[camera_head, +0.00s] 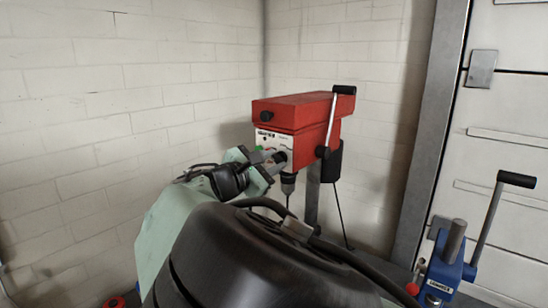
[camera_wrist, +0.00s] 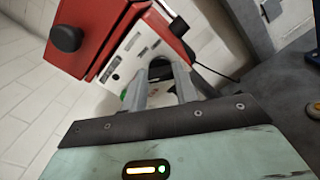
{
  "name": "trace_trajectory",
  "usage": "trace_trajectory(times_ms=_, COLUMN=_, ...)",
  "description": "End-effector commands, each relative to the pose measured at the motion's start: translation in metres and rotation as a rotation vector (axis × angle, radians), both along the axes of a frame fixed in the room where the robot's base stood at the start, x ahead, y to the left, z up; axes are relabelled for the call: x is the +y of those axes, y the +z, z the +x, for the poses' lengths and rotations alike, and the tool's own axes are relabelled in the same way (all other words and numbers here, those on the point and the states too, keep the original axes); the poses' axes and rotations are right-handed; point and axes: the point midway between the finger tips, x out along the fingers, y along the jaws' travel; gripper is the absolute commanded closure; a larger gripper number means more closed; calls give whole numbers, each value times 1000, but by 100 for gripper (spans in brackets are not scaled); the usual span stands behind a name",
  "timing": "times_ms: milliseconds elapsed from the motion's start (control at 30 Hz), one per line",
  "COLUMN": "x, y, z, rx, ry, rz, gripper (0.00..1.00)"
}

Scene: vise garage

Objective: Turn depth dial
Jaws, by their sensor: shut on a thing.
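The red drill press (camera_head: 292,112) stands in the corner, with a white front panel (camera_head: 268,140) and a chuck (camera_head: 288,181) below its head. In the wrist view the drill press (camera_wrist: 98,28) is tilted, with its panel (camera_wrist: 138,48) facing me. My gripper (camera_head: 273,161) reaches the lower front of the head. In the wrist view my gripper (camera_wrist: 161,78) has its two fingers on either side of a dark round dial (camera_wrist: 160,68) and is shut on it. The fingers hide most of the dial, and its markings cannot be read.
A feed lever with a black grip (camera_head: 344,90) is on the drill press's right side. A blue vise (camera_head: 443,266) with a long handle stands at the lower right, near a metal door (camera_head: 515,130). A brick wall (camera_head: 100,100) is behind and to the left.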

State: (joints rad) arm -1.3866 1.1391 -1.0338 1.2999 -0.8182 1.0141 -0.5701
Motion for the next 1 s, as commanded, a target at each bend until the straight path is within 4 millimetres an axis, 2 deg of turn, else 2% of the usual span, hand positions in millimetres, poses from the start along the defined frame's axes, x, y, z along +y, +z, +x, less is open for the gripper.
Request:
trace_trajectory(times_ms=733, x=1, y=-1, z=0, rx=54, ry=1, rz=-69, gripper=94)
trace_trajectory(times_ms=767, x=1, y=-1, z=0, rx=54, ry=1, rz=-69, gripper=65)
trace_trajectory(times_ms=800, x=1, y=-1, z=0, rx=54, ry=1, rz=-69, gripper=54)
trace_trajectory(times_ms=833, x=1, y=-1, z=0, rx=54, ry=1, rz=-69, gripper=49)
trace_trajectory(times_ms=1000, x=0, y=0, z=0, rx=54, ry=1, rz=-68, gripper=49)
